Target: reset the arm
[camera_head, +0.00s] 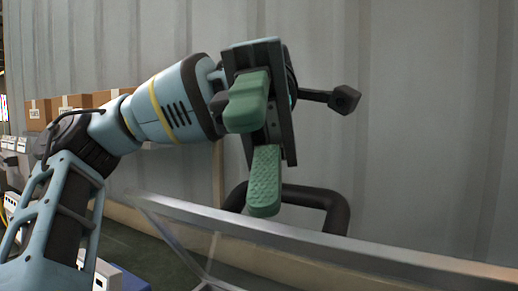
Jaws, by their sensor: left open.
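My left arm comes in from the left, and its gripper (258,146) is raised in the middle of the view. Its two green fingers stand apart, one above the other, with nothing between them. A black rod with a dark knob-like end (345,99) sticks out to the right behind the gripper; I cannot tell what it belongs to. My right gripper is not in view.
A grey metal rail (300,238) runs slantwise below the gripper to the lower right. Behind it is a black tubular loop (335,207). Cardboard boxes (70,103) stand at the left back. A grey corrugated wall (430,120) fills the background.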

